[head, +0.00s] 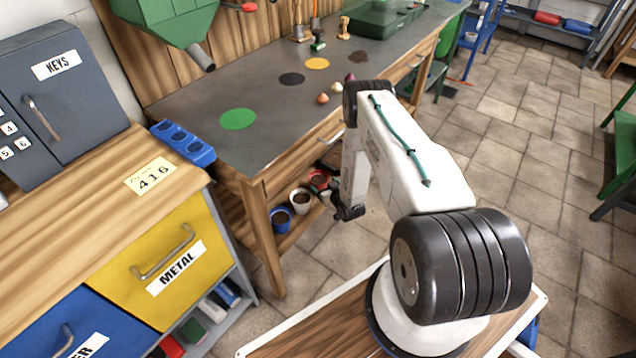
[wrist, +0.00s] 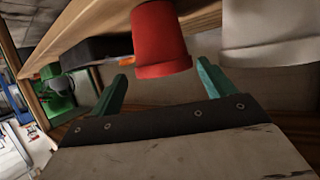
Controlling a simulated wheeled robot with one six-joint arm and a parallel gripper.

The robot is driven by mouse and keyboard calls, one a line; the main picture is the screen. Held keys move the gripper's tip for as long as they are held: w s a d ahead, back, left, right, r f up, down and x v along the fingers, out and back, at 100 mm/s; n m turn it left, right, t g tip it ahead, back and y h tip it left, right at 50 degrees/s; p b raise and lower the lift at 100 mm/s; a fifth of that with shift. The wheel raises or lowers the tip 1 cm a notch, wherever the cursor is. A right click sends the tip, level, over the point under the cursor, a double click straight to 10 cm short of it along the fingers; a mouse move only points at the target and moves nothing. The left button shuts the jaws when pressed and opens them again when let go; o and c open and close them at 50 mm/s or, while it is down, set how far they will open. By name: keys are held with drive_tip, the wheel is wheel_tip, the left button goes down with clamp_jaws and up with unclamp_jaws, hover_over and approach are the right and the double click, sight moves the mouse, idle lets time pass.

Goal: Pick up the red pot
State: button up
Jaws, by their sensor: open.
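The red pot (wrist: 162,40) is in the wrist view, just beyond my gripper and lined up with the gap between its fingers. That view looks upside down, with the pot's rim lowest in the picture. My gripper (wrist: 162,72) is open and empty, with one teal fingertip to each side of the pot's rim and no clear contact. In the head view the red pot (head: 319,180) stands upright on the lower shelf under the workbench, with dark soil in it. My arm reaches down beside it; the fingers are hard to make out there.
A white pot (head: 300,201) stands close to the red one, and it also shows in the wrist view (wrist: 262,30). A blue pot (head: 280,220) stands nearer. The workbench top (head: 225,85) hangs over the shelf (head: 262,247).

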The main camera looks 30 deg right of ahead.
sight(316, 177)
drive_tip(key=x, duration=0.5)
drive_tip(key=shift+w+a+r, duration=0.15)
drive_tip(key=shift+w, duration=0.25)
drive_tip(key=c, duration=0.7)
drive_tip(key=shift+r, duration=0.15)
